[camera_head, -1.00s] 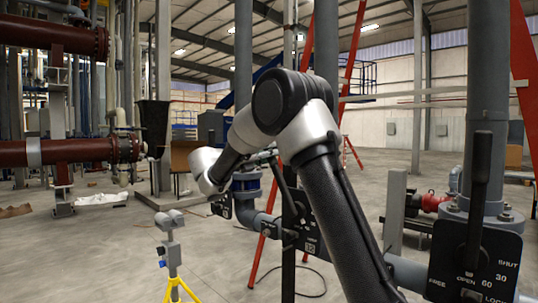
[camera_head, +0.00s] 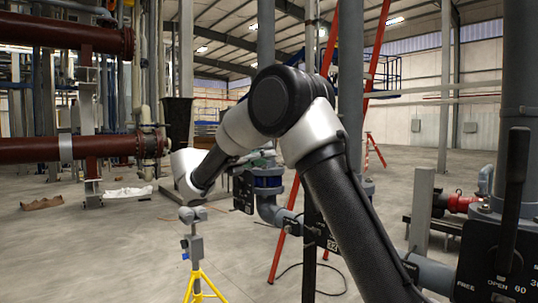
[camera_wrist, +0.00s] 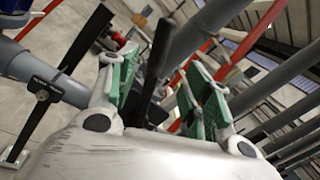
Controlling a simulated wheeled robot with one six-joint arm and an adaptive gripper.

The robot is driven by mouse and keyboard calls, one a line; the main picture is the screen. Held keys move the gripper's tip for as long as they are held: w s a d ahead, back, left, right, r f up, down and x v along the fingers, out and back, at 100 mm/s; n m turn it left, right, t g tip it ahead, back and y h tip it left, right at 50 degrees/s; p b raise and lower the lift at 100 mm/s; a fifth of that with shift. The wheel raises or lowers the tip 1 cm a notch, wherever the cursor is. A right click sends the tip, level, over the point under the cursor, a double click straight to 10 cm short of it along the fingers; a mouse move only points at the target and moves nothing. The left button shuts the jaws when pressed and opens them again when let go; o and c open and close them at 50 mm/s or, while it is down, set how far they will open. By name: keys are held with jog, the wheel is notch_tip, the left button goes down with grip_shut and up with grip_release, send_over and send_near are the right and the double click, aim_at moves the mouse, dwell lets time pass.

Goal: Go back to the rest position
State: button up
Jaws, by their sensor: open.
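My gripper (camera_wrist: 163,88) is open in the wrist view, its two green-padded fingers apart. A black bar, which looks like a valve lever (camera_wrist: 152,75), shows between the fingers; I cannot tell whether it touches them. In the head view my gripper is mostly hidden behind my bent arm. A bit of green shows there beside the blue flanged valve (camera_head: 268,182).
A valve plate marked FREE and OPEN (camera_head: 495,265) with an upright black lever (camera_head: 513,195) stands close on the right. A yellow-legged stand (camera_head: 197,280) is at front left. Red-brown pipes (camera_head: 60,150) run at left. Open floor lies between.

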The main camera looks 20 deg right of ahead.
dwell(0.4)
notch_tip(320, 180, down, 12)
jog(key=s+d+m+g+y, duration=0.1)
jog(key=s+d+m+y, duration=0.1)
jog(key=m+y, duration=0.3)
jog(key=s+d+f+m+g+y, duration=0.2)
jog(key=s+d+f+m+y, duration=0.15)
jog(key=s+m, duration=0.35)
jog(key=s+d+m+t+y, duration=0.1)
jog(key=s+m+y, duration=0.4)
jog(key=s, duration=0.9)
jog(key=s+d+f+m+t+y, duration=0.1)
jog(key=s+m+t+y, duration=0.1)
jog(key=s+m+y, duration=0.3)
jog(key=s+m, duration=0.4)
jog(key=s, duration=0.6)
jog(key=shift+s+d+f, duration=0.2)
jog(key=shift+d+f, duration=0.05)
jog(key=shift+d, duration=0.15)
